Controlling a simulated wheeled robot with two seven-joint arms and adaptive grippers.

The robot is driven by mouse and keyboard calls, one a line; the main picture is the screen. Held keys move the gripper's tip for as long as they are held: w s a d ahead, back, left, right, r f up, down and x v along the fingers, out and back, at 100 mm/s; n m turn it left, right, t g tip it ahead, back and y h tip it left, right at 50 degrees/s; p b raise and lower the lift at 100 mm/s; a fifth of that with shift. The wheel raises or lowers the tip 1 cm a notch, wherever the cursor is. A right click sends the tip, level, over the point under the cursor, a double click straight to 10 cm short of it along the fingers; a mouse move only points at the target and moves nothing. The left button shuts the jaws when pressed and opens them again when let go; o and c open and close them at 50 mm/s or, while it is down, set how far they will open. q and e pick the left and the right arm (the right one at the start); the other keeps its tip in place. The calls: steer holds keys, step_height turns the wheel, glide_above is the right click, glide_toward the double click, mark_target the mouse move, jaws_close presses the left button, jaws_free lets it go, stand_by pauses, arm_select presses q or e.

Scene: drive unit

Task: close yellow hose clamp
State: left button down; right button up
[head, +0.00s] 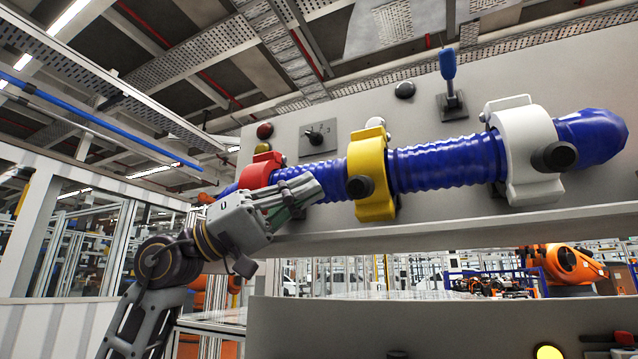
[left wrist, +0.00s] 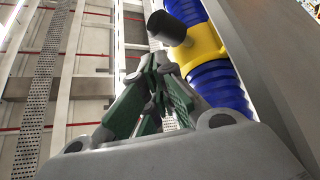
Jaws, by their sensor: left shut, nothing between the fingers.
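The yellow hose clamp (head: 372,175) sits around the middle of the blue ribbed hose (head: 445,163) on the grey panel. A black knob (head: 360,187) sticks out from its front. My left gripper (head: 312,186) is shut and empty, just left of the yellow clamp and in front of the hose. In the left wrist view the yellow clamp (left wrist: 207,47) and its black knob (left wrist: 166,28) are beyond the green-padded fingers (left wrist: 160,72), apart from them. The clamp's rear side is hidden. My right gripper is not in view.
A red clamp (head: 259,170) is partly behind my left gripper, and a white clamp (head: 524,150) holds the hose at the right. A blue-handled lever (head: 448,66), a black knob switch (head: 318,135) and buttons are on the panel (head: 300,120). Open air lies left of the panel.

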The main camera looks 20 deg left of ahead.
arm_select(q)
steer(key=v, duration=0.6)
steer(key=shift+a, duration=0.25)
stand_by(0.7)
